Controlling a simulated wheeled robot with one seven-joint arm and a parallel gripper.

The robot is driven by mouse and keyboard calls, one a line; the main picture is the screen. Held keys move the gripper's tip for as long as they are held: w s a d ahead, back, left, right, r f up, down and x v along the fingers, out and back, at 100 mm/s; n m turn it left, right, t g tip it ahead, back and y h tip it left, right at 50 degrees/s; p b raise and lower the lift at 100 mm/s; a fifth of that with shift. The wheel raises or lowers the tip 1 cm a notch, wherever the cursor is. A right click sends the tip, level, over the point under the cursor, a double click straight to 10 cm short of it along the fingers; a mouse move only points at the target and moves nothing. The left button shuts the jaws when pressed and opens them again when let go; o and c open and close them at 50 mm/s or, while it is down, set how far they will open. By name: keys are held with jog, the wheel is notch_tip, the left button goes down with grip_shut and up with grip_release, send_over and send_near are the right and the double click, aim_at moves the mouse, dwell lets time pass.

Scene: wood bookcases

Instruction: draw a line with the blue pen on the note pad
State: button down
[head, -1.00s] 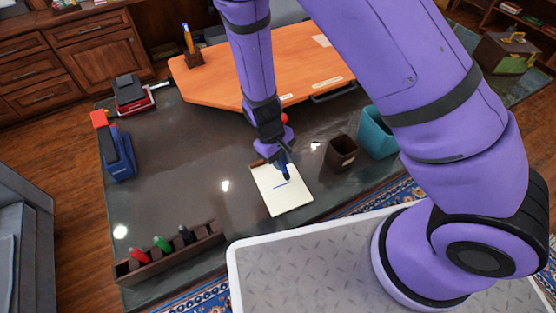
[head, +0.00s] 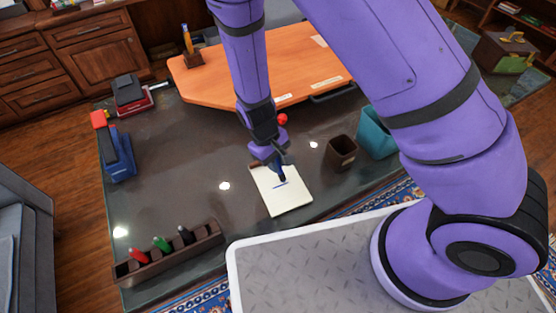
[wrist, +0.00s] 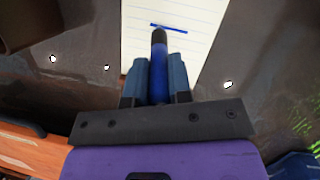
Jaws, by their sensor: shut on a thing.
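The note pad (head: 285,198) is cream-coloured and lies on the dark desk, with ruled lines visible in the wrist view (wrist: 207,20). My gripper (head: 279,163) is over its upper part and is shut on the blue pen (wrist: 159,70), which lies between the two fingers. The pen's dark end points toward the pad; I cannot tell whether it touches the paper. A short blue line (wrist: 169,28) is on the pad just beyond the pen's end, and it also shows in the head view (head: 281,185).
A pen holder (head: 205,241) with red, green and black pens stands at the front left. A brown cup (head: 341,152) and a teal bin (head: 376,133) stand right of the pad. The desk between is clear.

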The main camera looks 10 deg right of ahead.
jog(key=shift+s+a, duration=0.15)
jog(key=shift+a, duration=0.45)
jog(key=shift+a, duration=0.15)
jog(key=shift+s+a, duration=0.1)
jog(key=shift+a, duration=0.4)
jog(key=shift+a, duration=0.15)
jog(key=shift+s+a, duration=0.15)
jog(key=shift+a, duration=0.4)
notch_tip(320, 180, up, 8)
dwell(0.9)
